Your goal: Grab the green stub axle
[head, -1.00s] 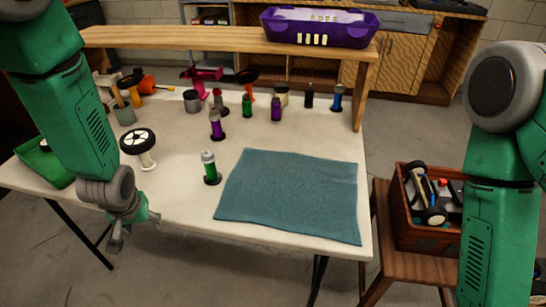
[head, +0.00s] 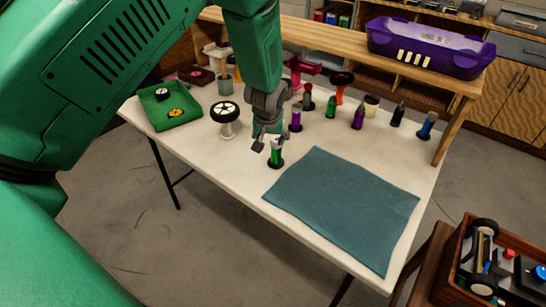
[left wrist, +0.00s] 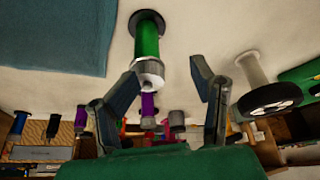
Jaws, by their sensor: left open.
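A green stub axle (head: 276,157) stands upright on a dark round base, on the table just left of the teal mat. In the left wrist view the green stub axle (left wrist: 147,38) shows a pale, shiny tip pointing toward my gripper. My left gripper (head: 267,138) is over this axle, with its fingers pointing down. In the left wrist view the left gripper (left wrist: 168,68) is open and empty. The axle's tip is close to the left-hand finger, with a wider gap to the other finger. My right gripper is not in view.
Another green piece (head: 331,106) stands farther back, beside a purple one (head: 358,116) and several upright parts. A white-and-black wheel (head: 224,112) stands left of my gripper. The teal mat (head: 343,207) is bare. A purple bin (head: 424,48) sits on the shelf.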

